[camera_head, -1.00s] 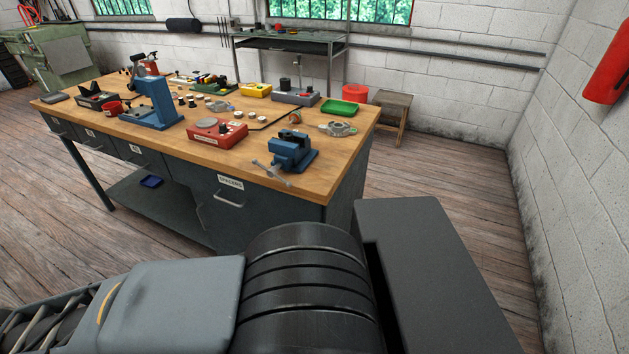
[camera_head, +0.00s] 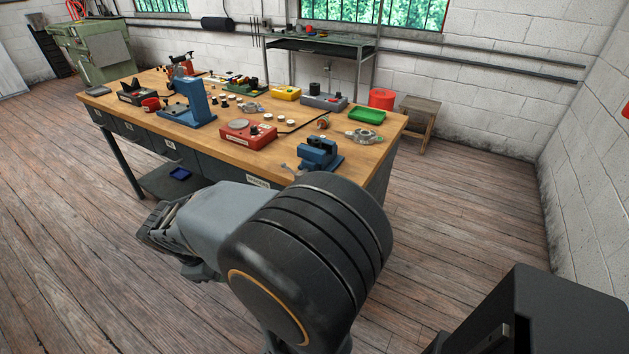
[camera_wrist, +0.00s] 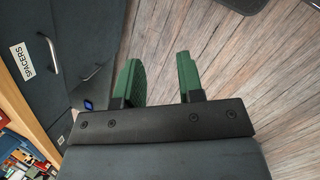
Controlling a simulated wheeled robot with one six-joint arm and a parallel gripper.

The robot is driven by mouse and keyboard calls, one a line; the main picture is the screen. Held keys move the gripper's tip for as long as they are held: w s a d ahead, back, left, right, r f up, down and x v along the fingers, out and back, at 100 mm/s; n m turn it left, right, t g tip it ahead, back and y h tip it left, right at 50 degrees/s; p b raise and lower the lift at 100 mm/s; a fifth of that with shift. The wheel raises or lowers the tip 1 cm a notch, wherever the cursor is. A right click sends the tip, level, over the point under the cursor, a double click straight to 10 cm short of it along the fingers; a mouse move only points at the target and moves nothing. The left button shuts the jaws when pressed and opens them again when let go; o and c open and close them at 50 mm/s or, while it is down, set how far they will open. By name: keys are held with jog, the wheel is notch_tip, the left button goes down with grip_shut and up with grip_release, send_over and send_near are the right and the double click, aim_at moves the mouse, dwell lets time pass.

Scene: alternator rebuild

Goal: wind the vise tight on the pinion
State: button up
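The blue vise (camera_head: 319,153) stands on the near right corner of the wooden bench. Its grey handle (camera_head: 288,169) shows at its lower left, next to my arm. The pinion cannot be made out at this size, so I cannot tell if it sits between the jaws. In the wrist view my gripper (camera_wrist: 158,63) has its two green fingers apart with nothing between them. Bare floor shows behind them. My gripper is off the front of the bench, away from the vise.
The wooden bench (camera_head: 222,152) carries a red box (camera_head: 248,133), a blue press (camera_head: 195,102), a green tray (camera_head: 367,115) and a metal housing (camera_head: 362,135). A drawer labelled SPACERS (camera_wrist: 32,75) is left of my fingers. A stool (camera_head: 418,113) stands behind the bench. Floor at right is open.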

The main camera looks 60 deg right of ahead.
jog(key=w+d+n+g+h+p, duration=0.2)
jog(key=d+n+g+h+p, duration=0.15)
jog(key=d+n+h, duration=0.45)
jog(key=w+d+n+g+h+p, duration=0.2)
jog(key=d+n+g+h+p, duration=0.15)
jog(key=d+n, duration=0.8)
jog(key=p+x, duration=0.2)
jog(key=x, duration=1)
jog(key=shift+d+r+t+h, duration=0.3)
jog(key=shift+r+h, duration=0.15)
jog(key=shift+r, duration=0.2)
jog(key=shift+a, duration=0.1)
grip_shut()
